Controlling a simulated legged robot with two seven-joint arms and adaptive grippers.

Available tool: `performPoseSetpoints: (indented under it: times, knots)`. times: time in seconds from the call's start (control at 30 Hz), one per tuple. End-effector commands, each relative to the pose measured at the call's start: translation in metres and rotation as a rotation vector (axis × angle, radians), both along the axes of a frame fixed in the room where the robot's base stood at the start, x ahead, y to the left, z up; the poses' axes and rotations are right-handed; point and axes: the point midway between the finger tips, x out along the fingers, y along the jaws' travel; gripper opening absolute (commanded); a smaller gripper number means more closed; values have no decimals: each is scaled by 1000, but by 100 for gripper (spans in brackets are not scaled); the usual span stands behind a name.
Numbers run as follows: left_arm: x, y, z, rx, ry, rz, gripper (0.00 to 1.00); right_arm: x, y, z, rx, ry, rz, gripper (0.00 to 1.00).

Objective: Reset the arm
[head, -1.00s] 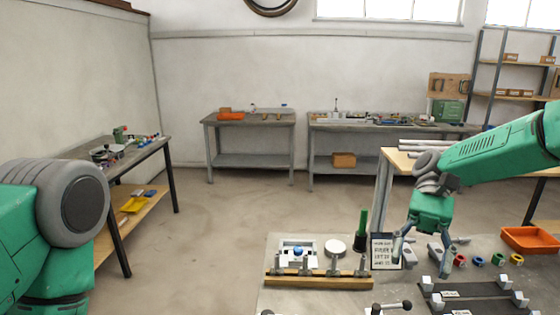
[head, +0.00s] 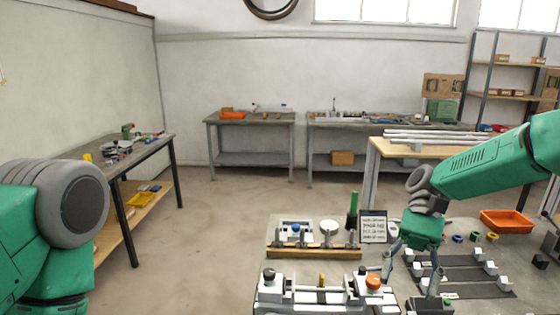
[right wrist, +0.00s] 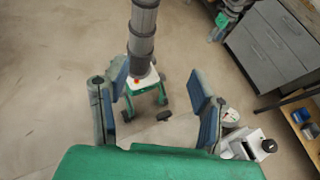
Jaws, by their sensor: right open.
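My right gripper (head: 413,278) hangs from the green right arm over the workbench (head: 240,260), its fingers apart and pointing down. In the right wrist view its two blue-padded fingers (right wrist: 160,88) are spread with nothing between them. In the head view a clamp jig (head: 320,296) with black and orange knobs is just left of the fingers. I cannot tell whether the fingertips touch anything. Of my left arm only a large grey joint and green links show at the left edge of the head view. Its gripper is not seen.
A wooden rack (head: 313,253) with upright posts, a printed sign (head: 373,227) and a green cylinder (head: 353,210) stand behind the jig. Dark strips with pale blocks (head: 465,275) and an orange tray (head: 507,221) lie right. Open floor is at left centre.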

Motion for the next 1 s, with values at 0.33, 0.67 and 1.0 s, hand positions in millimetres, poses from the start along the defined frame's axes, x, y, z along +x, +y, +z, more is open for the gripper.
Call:
performPoseSetpoints:
  times: [0.33,0.67,1.0]
  knots:
    - [0,0,-21,0,0,0,48,-28,20,-109,-75,-131,-18,52]
    - [0,0,-61,0,0,0,48,-104,14,-301,-218,-440,66,52]
    - [0,0,-106,0,0,0,48,-202,-36,-424,-305,-853,323,52]
